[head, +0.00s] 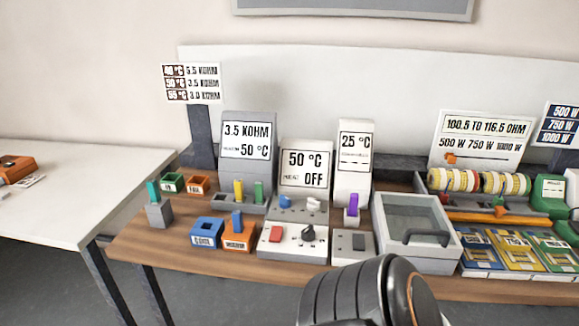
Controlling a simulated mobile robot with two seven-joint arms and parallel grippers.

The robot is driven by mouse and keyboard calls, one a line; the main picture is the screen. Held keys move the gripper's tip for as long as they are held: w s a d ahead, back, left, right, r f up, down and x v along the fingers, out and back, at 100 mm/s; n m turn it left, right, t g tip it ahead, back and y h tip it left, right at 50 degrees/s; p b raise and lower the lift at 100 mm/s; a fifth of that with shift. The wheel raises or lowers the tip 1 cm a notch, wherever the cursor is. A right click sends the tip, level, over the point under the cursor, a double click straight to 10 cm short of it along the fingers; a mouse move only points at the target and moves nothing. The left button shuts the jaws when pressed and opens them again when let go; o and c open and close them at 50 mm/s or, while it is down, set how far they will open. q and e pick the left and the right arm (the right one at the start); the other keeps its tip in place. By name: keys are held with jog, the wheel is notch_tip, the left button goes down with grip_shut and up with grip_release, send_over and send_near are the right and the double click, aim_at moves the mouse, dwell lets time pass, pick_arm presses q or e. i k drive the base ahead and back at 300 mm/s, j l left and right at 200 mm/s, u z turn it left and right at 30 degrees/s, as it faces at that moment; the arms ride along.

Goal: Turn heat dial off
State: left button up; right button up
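The heat dial is most likely the black knob (308,233) on the sloped top of a white control box (290,247) near the middle of the bench. A red switch (276,234) sits to its left on the same box. The display (305,166) behind it reads 50 °C, with a small word that looks like HEAT followed by OFF. The knob's exact pointing direction is too small to tell. A dark rounded part of my arm enters at the bottom centre, in front of the bench. Neither gripper shows.
A clear-lidded box with a dark handle (426,237) stands right of the dial. Blue (206,231) and orange (238,238) blocks stand left. Coloured packets (516,252) and wire spools (480,182) lie at the right.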

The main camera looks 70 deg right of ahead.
aim_at(308, 234)
jog(key=z, duration=2.05)
